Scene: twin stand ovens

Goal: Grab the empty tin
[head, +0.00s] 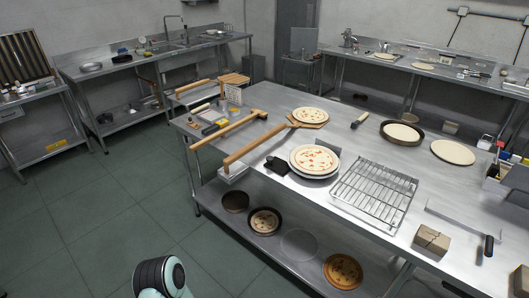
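A dark round tin (235,208) stands on the lower shelf of the middle steel table, and it looks empty inside. Beside it on the shelf is another dark tin (251,226) with a pizza in it. A third dark tin (387,130) stands on the tabletop and holds a pale dough base. Part of my arm shows at the bottom edge, left of the table. Neither of my grippers is in view.
Green floor left of the table is clear.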

